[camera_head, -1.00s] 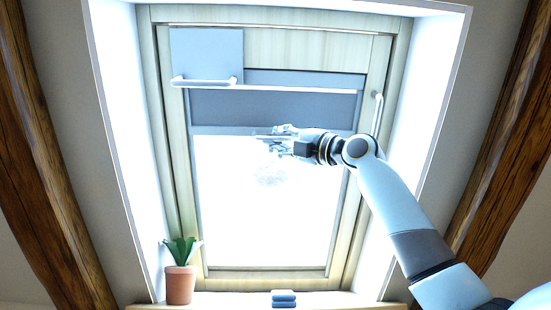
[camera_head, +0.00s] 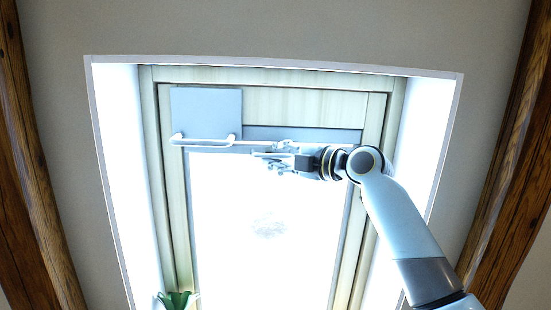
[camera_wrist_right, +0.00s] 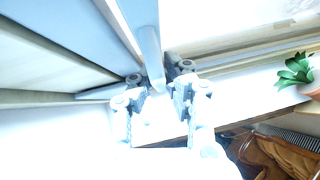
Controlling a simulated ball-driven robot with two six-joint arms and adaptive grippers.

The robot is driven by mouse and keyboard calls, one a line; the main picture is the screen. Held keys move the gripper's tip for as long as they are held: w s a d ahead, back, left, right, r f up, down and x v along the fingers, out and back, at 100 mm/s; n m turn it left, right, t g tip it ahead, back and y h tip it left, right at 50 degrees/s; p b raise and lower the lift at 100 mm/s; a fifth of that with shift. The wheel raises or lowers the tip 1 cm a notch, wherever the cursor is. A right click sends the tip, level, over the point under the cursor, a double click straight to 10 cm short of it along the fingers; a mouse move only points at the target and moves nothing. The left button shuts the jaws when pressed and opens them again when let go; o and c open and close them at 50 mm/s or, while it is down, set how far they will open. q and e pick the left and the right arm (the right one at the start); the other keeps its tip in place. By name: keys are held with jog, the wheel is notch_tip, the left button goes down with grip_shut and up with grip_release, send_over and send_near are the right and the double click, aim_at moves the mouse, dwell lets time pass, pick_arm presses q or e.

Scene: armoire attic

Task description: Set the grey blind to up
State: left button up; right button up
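The grey blind (camera_head: 300,134) shows as a narrow grey band at the top of the roof window, with a pale bottom rail (camera_head: 345,148). My right gripper (camera_head: 268,158) is at this rail near the middle of the window. My left gripper is not in view.
A grey square panel (camera_head: 206,112) with a white bar handle (camera_head: 203,142) is at the window's upper left. A green plant (camera_head: 175,300) stands at the lower left and shows in the wrist view (camera_wrist_right: 294,72). Wooden beams flank the window.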

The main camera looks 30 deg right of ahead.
aim_at(280, 155)
jog(key=o, duration=0.5)
jog(key=shift+s+a+r, duration=0.15)
jog(key=shift+s+r, duration=0.05)
jog(key=shift+s, duration=0.1)
jog(key=shift+c, duration=0.2)
jog(key=shift+w, duration=0.15)
jog(key=shift+s+d+f, duration=0.35)
jog(key=shift+s, duration=0.05)
jog(key=v, duration=0.5)
jog(key=shift+s, duration=0.1)
jog(key=shift+s+d+f, duration=0.1)
jog(key=shift+s+f, duration=0.1)
jog(key=shift+s, duration=0.4)
